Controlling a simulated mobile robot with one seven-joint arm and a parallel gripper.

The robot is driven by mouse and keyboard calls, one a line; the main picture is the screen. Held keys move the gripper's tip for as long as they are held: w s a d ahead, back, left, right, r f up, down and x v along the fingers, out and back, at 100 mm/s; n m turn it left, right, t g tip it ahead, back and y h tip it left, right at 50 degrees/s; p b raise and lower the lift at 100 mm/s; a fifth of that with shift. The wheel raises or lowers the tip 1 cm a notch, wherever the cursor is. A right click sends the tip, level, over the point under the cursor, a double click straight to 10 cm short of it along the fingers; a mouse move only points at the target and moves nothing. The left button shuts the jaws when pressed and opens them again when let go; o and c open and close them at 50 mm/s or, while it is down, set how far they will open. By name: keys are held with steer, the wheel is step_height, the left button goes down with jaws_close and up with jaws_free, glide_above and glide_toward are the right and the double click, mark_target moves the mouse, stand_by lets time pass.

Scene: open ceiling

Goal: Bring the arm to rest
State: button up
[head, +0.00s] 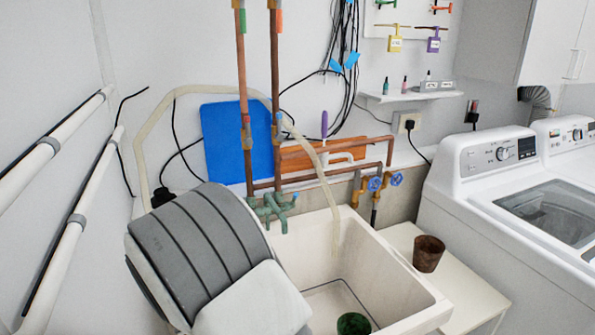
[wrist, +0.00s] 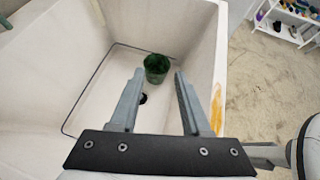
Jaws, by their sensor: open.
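My gripper (wrist: 158,92) shows in the wrist view. Its two grey fingers are apart with nothing between them. It points down into a white utility sink (wrist: 90,62). A dark green cup (wrist: 156,66) stands on the sink floor beyond the fingertips, apart from them, with a dark drain hole near it. In the head view the green cup (head: 353,324) shows at the bottom edge, inside the sink (head: 408,275). A large grey and white part of my arm covers the left of the sink there. My gripper is hidden in the head view.
A brown pot (head: 428,253) stands on a white side table (head: 470,290) right of the sink. A white washing machine (head: 455,215) is further right. Copper pipes (head: 277,90), a green faucet (head: 272,206) and a pale hose (head: 325,185) are behind the sink. A blue board (head: 222,145) leans on the wall.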

steer(key=s+d+r+m+g+y+b, duration=0.1)
steer(key=s+d+m+g+y+b, duration=0.15)
steer(key=s+d+m+b, duration=0.35)
steer(key=s+d+r+m+g+y+b, duration=0.1)
steer(key=s+d+m+g+y+b, duration=0.2)
steer(key=d+m, duration=0.45)
steer(key=s+d+f+m+t+y+b, duration=0.2)
steer(key=s+d+m+t+y+b, duration=0.15)
steer(key=s+m+b, duration=0.8)
step_height(320, 180, up, 20)
steer(key=p, duration=2)
steer(key=shift+a+t+y, duration=0.2)
steer(key=shift+t+y, duration=0.1)
